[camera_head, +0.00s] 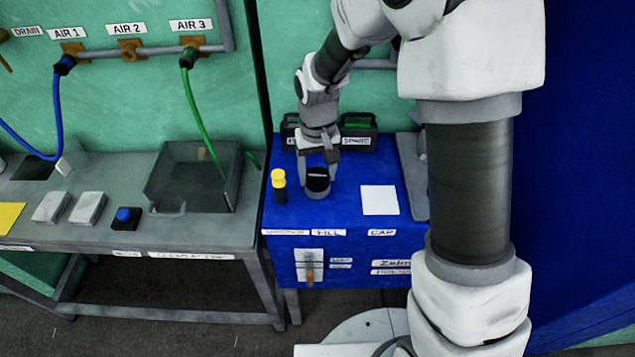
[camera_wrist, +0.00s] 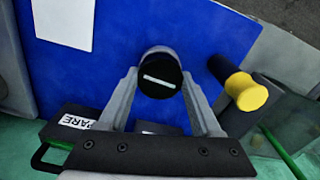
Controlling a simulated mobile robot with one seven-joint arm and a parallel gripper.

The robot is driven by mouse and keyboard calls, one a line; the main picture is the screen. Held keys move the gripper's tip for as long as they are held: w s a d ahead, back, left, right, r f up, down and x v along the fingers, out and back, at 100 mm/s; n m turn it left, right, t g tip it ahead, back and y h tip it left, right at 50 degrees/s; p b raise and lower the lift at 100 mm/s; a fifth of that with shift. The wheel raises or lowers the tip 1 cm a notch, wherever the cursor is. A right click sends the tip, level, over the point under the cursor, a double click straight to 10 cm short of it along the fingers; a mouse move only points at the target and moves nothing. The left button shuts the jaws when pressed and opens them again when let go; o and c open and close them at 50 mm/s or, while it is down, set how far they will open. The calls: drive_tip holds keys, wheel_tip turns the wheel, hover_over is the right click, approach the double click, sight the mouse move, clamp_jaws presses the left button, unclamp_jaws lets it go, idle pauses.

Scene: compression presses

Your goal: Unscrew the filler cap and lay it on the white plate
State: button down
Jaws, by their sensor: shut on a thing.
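The filler cap (camera_head: 318,179) is black and round and sits at the top of a short grey neck (camera_head: 318,193) on the blue cabinet top. In the wrist view the cap (camera_wrist: 160,77) shows a pale bar across its top. My gripper (camera_head: 318,168) reaches down from above and behind, and its two grey fingers (camera_wrist: 160,90) are shut on the cap, one on each side. The cap looks level and on the neck; I cannot tell how far it is threaded. The white plate (camera_head: 380,200) lies flat and bare to the right of the cap; it also shows in the wrist view (camera_wrist: 64,20).
A yellow-topped black cylinder (camera_head: 279,187) stands close left of the cap, also in the wrist view (camera_wrist: 246,92). A dark bin labelled SPARE (camera_head: 357,142) stands behind. A grey panel (camera_head: 412,175) is right of the plate. The blue top (camera_head: 345,215) between cap and plate is clear.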

sight(318, 175)
drive_tip(key=shift+r+p, duration=0.85)
drive_tip(key=shift+r, duration=0.3)
idle(0.6)
drive_tip(key=shift+r+p, duration=1.4)
drive_tip(key=shift+r, duration=0.5)
